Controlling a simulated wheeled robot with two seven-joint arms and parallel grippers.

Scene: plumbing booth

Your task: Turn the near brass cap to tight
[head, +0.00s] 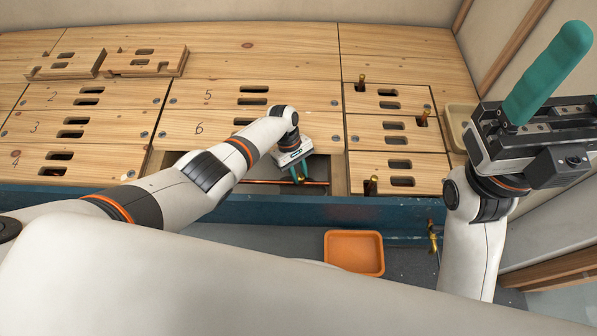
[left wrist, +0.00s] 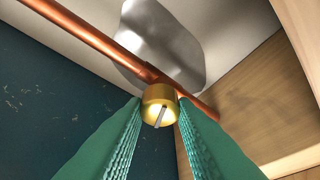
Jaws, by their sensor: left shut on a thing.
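The brass cap (left wrist: 156,93) sits on a copper pipe (left wrist: 92,38) in the left wrist view, with a pale slotted or lever-like piece on its face. My left gripper (left wrist: 159,118) has its teal ribbed fingers on both sides of the cap, shut on it. In the head view my left gripper (head: 299,175) reaches down into the open floor gap, where the copper pipe (head: 255,181) runs across. The cap is mostly hidden there by the fingers. My right gripper (head: 540,85) is raised at the right with teal fingers pointing up; its opening cannot be judged.
Numbered wooden floor panels (head: 225,72) with slots surround the gap. Loose boards (head: 146,60) lie at the back left. Several brass-coloured fittings (head: 371,186) stand up at the right. A blue beam (head: 250,208) edges the floor; an orange tray (head: 354,253) lies in front.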

